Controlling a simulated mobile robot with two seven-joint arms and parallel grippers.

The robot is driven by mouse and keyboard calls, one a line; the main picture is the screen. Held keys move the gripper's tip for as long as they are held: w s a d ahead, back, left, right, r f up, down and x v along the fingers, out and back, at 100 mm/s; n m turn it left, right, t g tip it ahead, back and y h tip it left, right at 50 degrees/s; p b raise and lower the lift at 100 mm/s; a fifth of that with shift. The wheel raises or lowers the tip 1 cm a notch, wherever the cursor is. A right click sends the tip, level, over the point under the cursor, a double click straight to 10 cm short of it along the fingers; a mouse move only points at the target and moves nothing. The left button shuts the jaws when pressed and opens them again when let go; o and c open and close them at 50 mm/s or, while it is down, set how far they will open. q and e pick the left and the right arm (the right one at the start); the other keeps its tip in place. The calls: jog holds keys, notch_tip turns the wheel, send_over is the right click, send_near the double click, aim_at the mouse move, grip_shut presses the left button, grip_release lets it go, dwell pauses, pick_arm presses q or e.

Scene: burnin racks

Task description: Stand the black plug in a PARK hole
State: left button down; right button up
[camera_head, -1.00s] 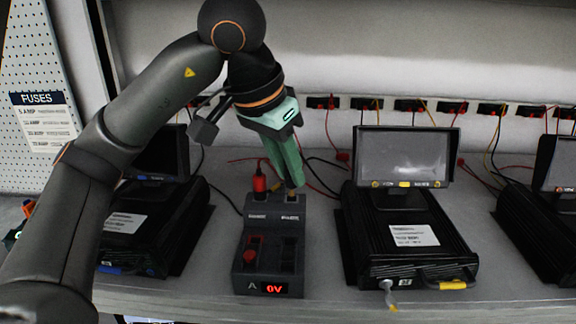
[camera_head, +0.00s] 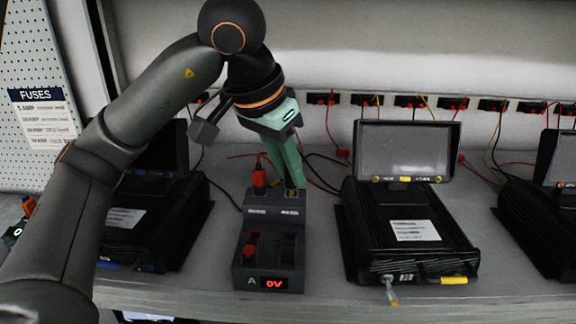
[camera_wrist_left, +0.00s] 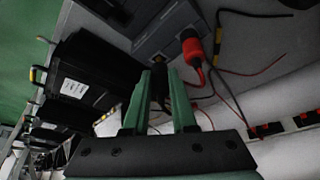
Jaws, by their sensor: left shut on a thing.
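My left gripper (camera_head: 294,184) has its green fingers pointing down at the rear right of a dark grey box (camera_head: 268,225). It is shut on the black plug (camera_wrist_left: 160,84), which shows as a dark shape between the fingers in the left wrist view. The plug's lower end is at the box's top right position; I cannot tell how deep it sits in a hole. A red plug (camera_head: 259,178) stands upright in the rear left position beside it. The small labels on the box are too blurred to read. My right gripper is out of view.
Black units with screens stand on the bench to the left and right (camera_head: 408,235). Loose red and black leads lie behind the box. Bare bench (camera_head: 325,275) shows to its right.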

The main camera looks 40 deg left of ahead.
pick_arm(q)
jog(key=shift+f+b, duration=0.45)
jog(key=shift+f, duration=0.25)
dwell(0.6)
jog(key=shift+c, duration=1.2)
grip_release()
jog(key=shift+r+p, duration=2.45)
jog(key=shift+r, duration=0.25)
